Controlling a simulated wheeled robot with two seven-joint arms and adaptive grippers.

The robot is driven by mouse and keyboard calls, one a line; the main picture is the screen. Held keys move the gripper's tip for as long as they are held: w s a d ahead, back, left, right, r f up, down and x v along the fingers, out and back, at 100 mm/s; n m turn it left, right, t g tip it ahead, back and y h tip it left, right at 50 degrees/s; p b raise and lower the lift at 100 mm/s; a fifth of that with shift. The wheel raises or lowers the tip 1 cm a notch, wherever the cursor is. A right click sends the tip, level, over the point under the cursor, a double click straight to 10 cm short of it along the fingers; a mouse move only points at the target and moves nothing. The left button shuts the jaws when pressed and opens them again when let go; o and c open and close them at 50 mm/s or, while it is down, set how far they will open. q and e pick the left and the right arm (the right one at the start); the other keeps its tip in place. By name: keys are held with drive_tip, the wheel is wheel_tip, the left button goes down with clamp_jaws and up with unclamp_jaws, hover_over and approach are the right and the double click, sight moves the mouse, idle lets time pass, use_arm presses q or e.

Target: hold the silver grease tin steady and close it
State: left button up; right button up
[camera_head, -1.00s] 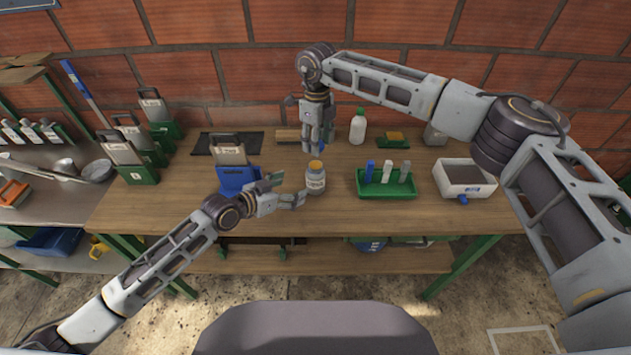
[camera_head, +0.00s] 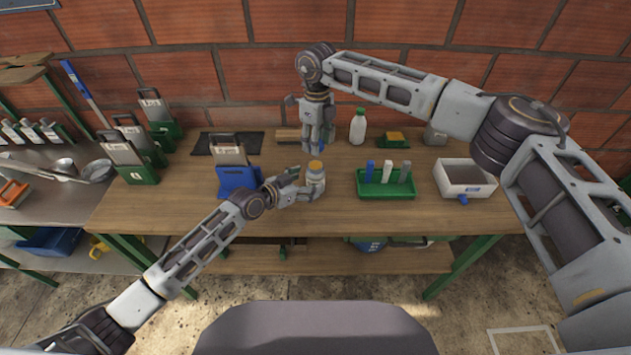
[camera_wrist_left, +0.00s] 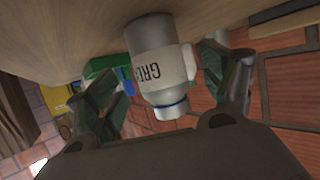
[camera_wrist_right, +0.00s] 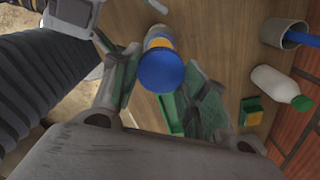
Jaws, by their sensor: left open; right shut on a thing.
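The silver grease tin (camera_head: 316,181) stands upright on the bench, its open top showing tan. In the left wrist view it (camera_wrist_left: 158,62) appears upside down, with a GRE label and a blue band near the rim. My left gripper (camera_head: 309,187) is open, its fingers on either side of the tin with gaps. My right gripper (camera_head: 313,150) points down just above the tin. It is shut on a round blue lid (camera_wrist_right: 161,70), seen in the right wrist view over the tin's mouth. The lid is hard to make out in the head view.
A green tray (camera_head: 386,189) with blue, white and grey blocks is right of the tin. A white box (camera_head: 466,188) stands farther right. A blue holder (camera_head: 238,181) is close on the left. A white green-capped bottle (camera_head: 357,127) stands behind. The bench front is clear.

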use_arm(q)
drive_tip(key=shift+x, duration=2.3)
drive_tip(key=c, duration=1.6)
drive_tip(key=shift+o, duration=0.2)
use_arm(e)
hover_over(316, 165)
drive_tip(key=shift+f, duration=2.5)
drive_tip(key=shift+f, duration=0.9)
drive_tip(key=shift+f, duration=0.5)
use_arm(q)
clamp_jaws()
